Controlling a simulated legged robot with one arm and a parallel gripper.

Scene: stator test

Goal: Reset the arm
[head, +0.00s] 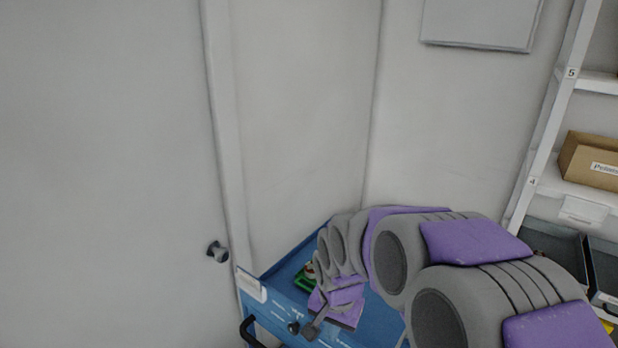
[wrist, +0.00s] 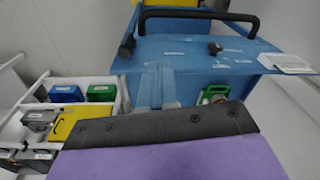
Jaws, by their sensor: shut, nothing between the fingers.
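My gripper (head: 314,325) is at the end of my folded grey and purple arm, over or beside the blue cart (head: 290,262) in the head view. It is shut, with nothing held. In the wrist view, its dark and purple body fills the bottom, and the cart (wrist: 190,50) with a black handle (wrist: 198,14) is beyond it. A green object (head: 305,277) lies on the cart close to my gripper; a green and white object also shows in the wrist view (wrist: 214,93). My arm hides much of the cart in the head view.
A wall and a door with a dark knob (head: 217,251) stand behind and left of the cart. A white shelf rack (head: 543,150) with a cardboard box (head: 592,160) stands right.

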